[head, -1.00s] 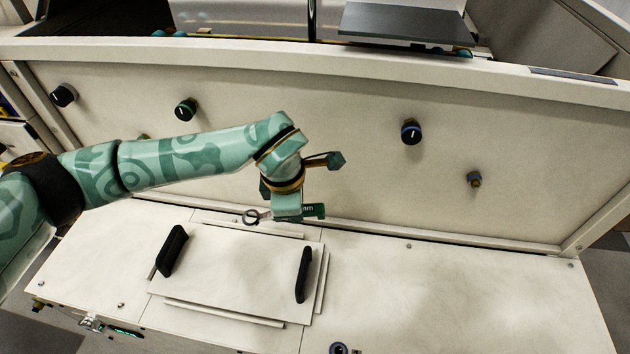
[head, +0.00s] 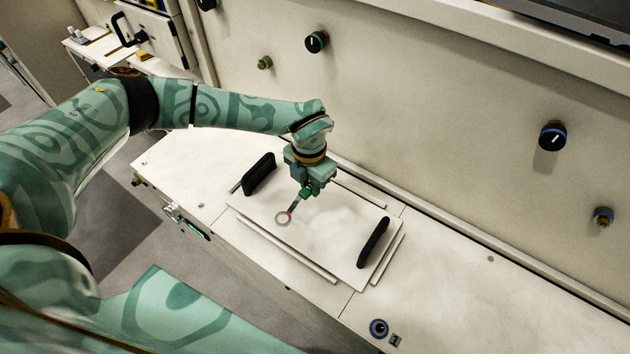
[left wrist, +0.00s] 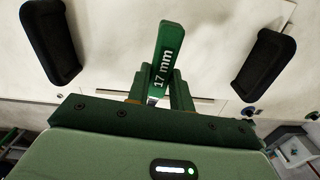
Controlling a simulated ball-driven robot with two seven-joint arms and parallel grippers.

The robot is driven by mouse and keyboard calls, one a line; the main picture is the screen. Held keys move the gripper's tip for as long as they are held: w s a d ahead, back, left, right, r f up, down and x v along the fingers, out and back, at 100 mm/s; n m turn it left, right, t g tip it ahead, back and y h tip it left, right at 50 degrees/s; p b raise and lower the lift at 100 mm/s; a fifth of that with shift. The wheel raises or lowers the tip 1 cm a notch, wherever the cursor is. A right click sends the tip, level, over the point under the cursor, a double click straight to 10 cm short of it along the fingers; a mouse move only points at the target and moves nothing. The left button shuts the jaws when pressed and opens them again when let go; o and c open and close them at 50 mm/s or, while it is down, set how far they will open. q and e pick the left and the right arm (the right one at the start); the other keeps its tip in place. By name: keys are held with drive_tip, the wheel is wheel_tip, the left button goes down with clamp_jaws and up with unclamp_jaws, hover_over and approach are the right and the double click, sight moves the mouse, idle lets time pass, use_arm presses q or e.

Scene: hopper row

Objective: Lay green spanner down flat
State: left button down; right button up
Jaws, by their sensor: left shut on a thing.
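The green spanner (head: 292,208) has a metal ring end and a green handle. In the head view its ring end points down and left over a white lift-off panel (head: 325,238). My left gripper (head: 305,192) is shut on its green handle, above the panel and between two black handles. In the left wrist view the handle (left wrist: 168,55), marked "17 mm", sticks out from between the fingers (left wrist: 160,88). I cannot tell whether the ring touches the panel. The ring end is hidden in the left wrist view. My right gripper is not in view.
Black handles stand up at the panel's left (head: 259,174) and right (head: 373,242). The white ledge (head: 440,285) to the right is mostly clear. A dark knob (head: 552,137) and a brass fitting (head: 603,216) stick out from the upright wall behind.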

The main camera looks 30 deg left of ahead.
use_arm(q)
drive_tip(key=shift+r+p, duration=0.15)
drive_tip(key=shift+p, duration=0.2)
wheel_tip(320, 180, down, 6)
drive_tip(key=shift+f+b, duration=0.25)
drive_tip(key=shift+b, duration=0.9)
drive_tip(key=shift+f, duration=0.25)
drive_tip(key=shift+f, duration=0.3)
drive_tip(key=c, duration=1.2)
unclamp_jaws()
drive_tip(key=shift+o, duration=0.2)
